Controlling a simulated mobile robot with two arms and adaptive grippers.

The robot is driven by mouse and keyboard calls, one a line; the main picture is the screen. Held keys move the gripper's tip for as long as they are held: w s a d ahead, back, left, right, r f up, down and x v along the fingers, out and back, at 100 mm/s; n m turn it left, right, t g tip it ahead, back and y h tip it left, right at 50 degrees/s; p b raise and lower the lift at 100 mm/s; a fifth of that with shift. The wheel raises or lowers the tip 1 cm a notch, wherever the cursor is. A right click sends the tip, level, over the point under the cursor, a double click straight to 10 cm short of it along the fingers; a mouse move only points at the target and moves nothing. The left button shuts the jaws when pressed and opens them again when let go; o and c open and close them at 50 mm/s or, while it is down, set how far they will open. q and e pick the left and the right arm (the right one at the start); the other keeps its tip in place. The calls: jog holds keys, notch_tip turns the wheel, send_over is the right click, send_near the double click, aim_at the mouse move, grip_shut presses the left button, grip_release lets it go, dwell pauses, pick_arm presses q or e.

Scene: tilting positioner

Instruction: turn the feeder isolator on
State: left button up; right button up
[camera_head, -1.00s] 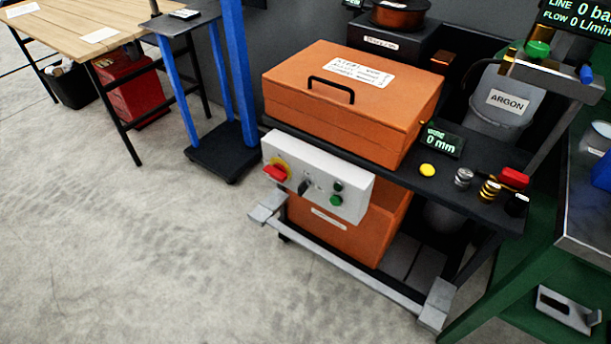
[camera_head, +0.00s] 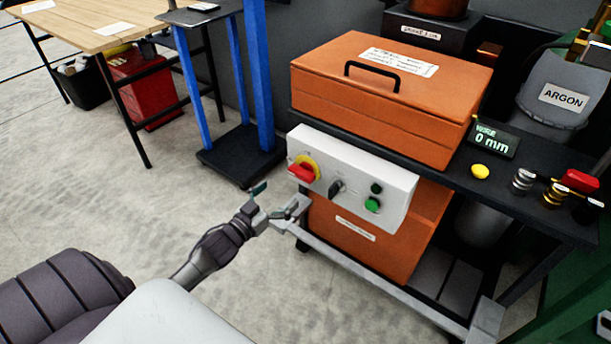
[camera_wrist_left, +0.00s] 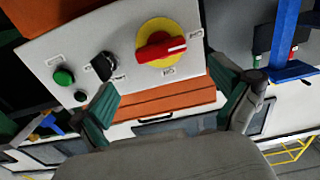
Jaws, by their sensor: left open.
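The isolator is a red rotary handle on a yellow disc (camera_head: 303,170) at the left end of a white control panel (camera_head: 392,207). In the left wrist view the red handle (camera_wrist_left: 161,47) lies nearly level across its disc, with small labels around it. My left gripper (camera_head: 277,198) is open and empty, just in front of and below the isolator in the head view. In the left wrist view its two green-padded fingers (camera_wrist_left: 172,92) are spread wide, and the handle shows beyond them, apart from them. My right gripper is not in view.
Beside the isolator are a black selector knob (camera_head: 336,187) and a green button (camera_head: 372,205). An orange case (camera_head: 390,110) sits on the cart above the panel. A grey rail (camera_head: 385,282) runs below it, close to my gripper.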

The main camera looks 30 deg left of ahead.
aim_at(298, 177)
pick_arm(q)
jog(key=w, duration=0.5)
jog(key=w+b, duration=0.1)
jog(key=w, duration=0.2)
jog(key=shift+w+d+f, duration=0.1)
jog(key=shift+w+d, duration=0.05)
jog(key=shift+d, duration=0.15)
jog(key=shift+w, duration=0.7)
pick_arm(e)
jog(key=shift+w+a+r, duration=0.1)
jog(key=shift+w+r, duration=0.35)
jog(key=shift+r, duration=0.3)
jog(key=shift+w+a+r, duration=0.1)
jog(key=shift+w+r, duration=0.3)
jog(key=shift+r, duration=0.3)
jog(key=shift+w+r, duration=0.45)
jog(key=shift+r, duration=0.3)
pick_arm(q)
jog(key=shift+c, duration=0.3)
jog(key=c, duration=0.9)
jog(key=shift+c, duration=0.2)
